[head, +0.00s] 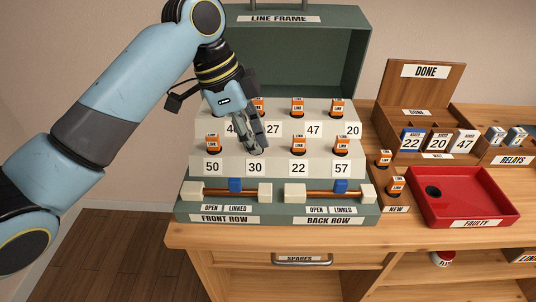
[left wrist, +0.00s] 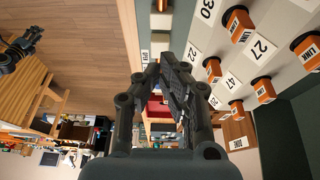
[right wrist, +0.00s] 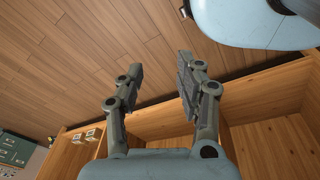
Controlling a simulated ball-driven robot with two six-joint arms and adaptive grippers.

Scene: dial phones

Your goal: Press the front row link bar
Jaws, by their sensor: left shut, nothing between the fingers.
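The front row link bar (head: 247,193) is a copper rod between two cream blocks on the green base of the line frame, above the FRONT ROW label (head: 224,219). A blue piece (head: 235,185) sits on it near the middle, above the OPEN and LINKED labels. My left gripper (head: 258,151) is shut and empty, pointing down in front of the stepped panel near number 30. It is above the bar and apart from it. It also shows in the left wrist view (left wrist: 170,75). My right gripper (right wrist: 157,72) is open and empty, seen only in its wrist view.
A similar back row bar (head: 320,192) lies to the right. Several orange LINK plugs (head: 298,145) stand on the panel steps. A red FAULTY tray (head: 465,200) and wooden DONE box (head: 430,90) are at right. A drawer (head: 302,260) is below.

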